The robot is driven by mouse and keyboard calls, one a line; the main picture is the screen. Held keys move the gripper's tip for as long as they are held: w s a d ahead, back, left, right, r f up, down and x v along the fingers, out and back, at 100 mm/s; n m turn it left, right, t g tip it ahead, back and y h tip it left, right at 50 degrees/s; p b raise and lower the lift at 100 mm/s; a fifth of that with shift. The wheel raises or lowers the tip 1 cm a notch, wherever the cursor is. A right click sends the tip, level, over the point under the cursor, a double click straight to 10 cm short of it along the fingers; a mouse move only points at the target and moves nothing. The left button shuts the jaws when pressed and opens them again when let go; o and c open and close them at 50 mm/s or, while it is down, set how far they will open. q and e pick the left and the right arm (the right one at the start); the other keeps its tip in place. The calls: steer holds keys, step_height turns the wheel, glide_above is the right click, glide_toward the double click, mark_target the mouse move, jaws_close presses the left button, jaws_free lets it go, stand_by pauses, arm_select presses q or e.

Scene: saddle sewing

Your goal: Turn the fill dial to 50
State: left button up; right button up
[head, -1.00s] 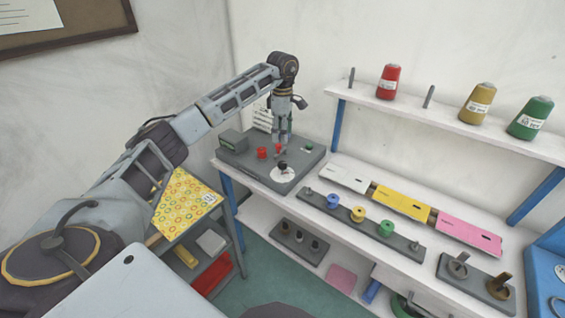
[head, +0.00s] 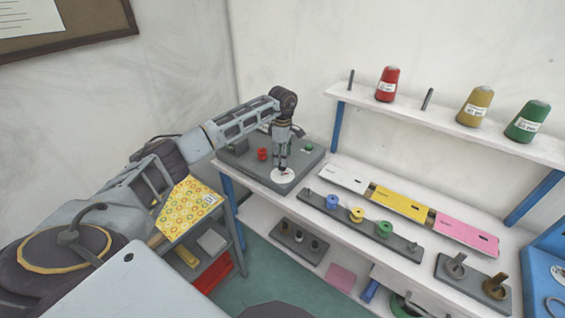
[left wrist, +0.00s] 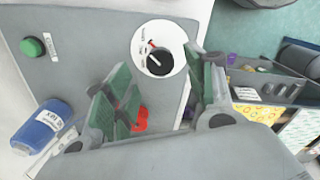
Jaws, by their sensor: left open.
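The fill dial is a round white plate (head: 284,175) on the grey control panel (head: 239,164). In the left wrist view its black knob (left wrist: 160,62) sits on the white plate, with a small red mark beside it. The scale's numbers are too small to read. My left gripper (head: 281,165) is open, pointing down over the dial. In the left wrist view its green-padded fingers stand on either side of the knob's line; I cannot tell whether they touch it. In the head view the gripper hides the knob. My right gripper is not in view.
A red button (head: 262,154) and a green button (left wrist: 32,46) are on the same panel. A blue spool (left wrist: 42,127) shows near it in the left wrist view. White, yellow and pink plates (head: 468,233) and a spool rack (head: 320,203) lie on the bench to the right.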

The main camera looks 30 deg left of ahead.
mark_target(282, 169)
arm_select(q)
steer(key=shift+f, duration=2.05)
steer(key=c, duration=1.1)
steer(key=shift+o, duration=0.2)
